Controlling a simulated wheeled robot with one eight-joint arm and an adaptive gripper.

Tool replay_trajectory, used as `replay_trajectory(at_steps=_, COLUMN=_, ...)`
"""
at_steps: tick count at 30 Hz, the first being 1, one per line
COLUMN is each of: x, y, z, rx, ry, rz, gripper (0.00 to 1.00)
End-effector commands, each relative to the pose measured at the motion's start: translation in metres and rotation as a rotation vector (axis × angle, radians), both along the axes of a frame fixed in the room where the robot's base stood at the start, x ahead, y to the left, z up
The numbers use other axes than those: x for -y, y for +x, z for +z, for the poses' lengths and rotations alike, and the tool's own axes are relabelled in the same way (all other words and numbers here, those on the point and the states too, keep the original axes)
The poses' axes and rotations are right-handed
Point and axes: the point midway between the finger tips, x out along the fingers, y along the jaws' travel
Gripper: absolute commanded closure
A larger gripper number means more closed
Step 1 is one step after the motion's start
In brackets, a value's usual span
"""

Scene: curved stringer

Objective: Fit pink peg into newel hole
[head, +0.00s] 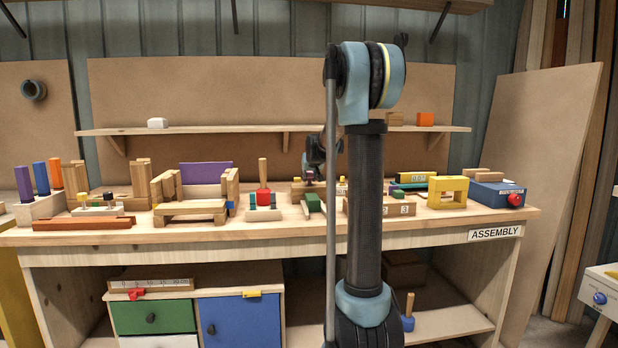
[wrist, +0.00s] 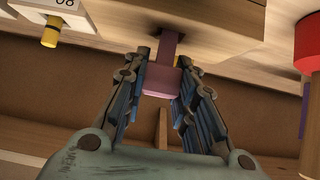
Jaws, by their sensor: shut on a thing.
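The pink peg (wrist: 162,82) sits between the fingertips of my gripper (wrist: 163,70) in the wrist view. My gripper is shut on its wide block-like end. A narrower part of the peg runs away from the fingers to a light wooden piece (wrist: 225,22). Its far end meets a shadowed patch there, and I cannot tell whether it is in a hole or only against the surface. In the head view my gripper (head: 311,172) points down behind the arm's column, above the bench, and a small pink-purple bit shows under it. The newel hole itself is not visible.
The workbench (head: 270,236) is crowded. A shelf (head: 235,130) runs behind.

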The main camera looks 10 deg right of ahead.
Motion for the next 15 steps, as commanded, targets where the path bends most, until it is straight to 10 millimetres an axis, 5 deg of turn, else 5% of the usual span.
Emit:
replay_trajectory(at_steps=13, x=0.0, y=0.0001, z=-0.009, rx=0.0, ry=0.0, rz=0.0, gripper=0.92)
replay_trajectory(at_steps=14, x=0.0, y=0.0, z=-0.0087, rx=0.0, ry=0.0, rz=0.0, gripper=0.68)
replay_trajectory(at_steps=15, x=0.0, y=0.0, z=-0.0086, rx=0.0, ry=0.0, rz=0.0, gripper=0.59)
